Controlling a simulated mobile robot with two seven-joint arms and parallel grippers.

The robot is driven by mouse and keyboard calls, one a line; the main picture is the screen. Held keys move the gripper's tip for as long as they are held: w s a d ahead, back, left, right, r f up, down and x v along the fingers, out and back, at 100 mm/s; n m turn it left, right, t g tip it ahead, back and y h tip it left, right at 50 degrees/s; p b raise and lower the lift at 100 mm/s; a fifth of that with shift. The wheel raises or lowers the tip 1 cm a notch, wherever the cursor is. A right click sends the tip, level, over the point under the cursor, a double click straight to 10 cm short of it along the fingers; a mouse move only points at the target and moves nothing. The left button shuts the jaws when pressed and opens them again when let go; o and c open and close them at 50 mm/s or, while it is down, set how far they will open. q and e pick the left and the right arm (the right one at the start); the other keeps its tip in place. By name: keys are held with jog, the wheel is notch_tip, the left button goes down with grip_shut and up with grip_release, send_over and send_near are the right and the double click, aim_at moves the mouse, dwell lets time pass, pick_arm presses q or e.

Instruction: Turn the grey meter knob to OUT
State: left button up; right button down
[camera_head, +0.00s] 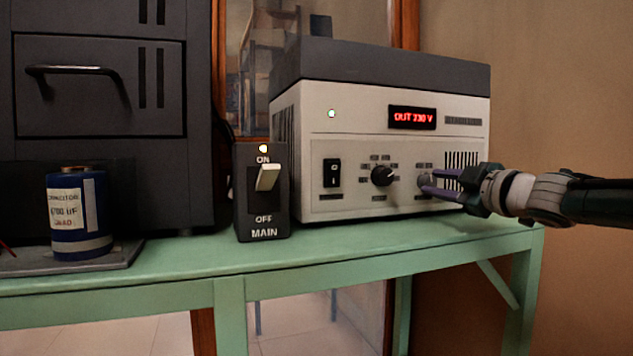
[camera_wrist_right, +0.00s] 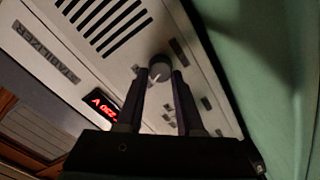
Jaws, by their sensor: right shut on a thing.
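The grey meter knob (camera_head: 424,182) is on the right part of the front panel of the pale stabilizer box (camera_head: 310,130). My right gripper (camera_head: 430,184) comes in from the right and is shut on this knob. In the right wrist view the knob (camera_wrist_right: 160,68) sits between the two fingertips (camera_wrist_right: 162,76), with a pale pointer line on it. The red display (camera_head: 412,117) reads "OUT 230 V". The knob's printed labels are too small to read. My left gripper is not in view.
A black selector knob (camera_head: 383,176) and a black rocker switch (camera_head: 332,173) are left of the grey knob.

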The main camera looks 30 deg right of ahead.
jog(key=c, duration=0.5)
grip_release()
jog(key=shift+c, duration=0.2)
jog(key=shift+s, duration=0.15)
jog(key=shift+s+a+p, duration=0.1)
jog(key=shift+s+p, duration=0.45)
jog(key=s+p, duration=0.3)
jog(key=s, duration=0.5)
jog(key=shift+s+a, duration=0.25)
jog(key=shift+a, duration=0.2)
jog(key=shift+s+r, duration=0.1)
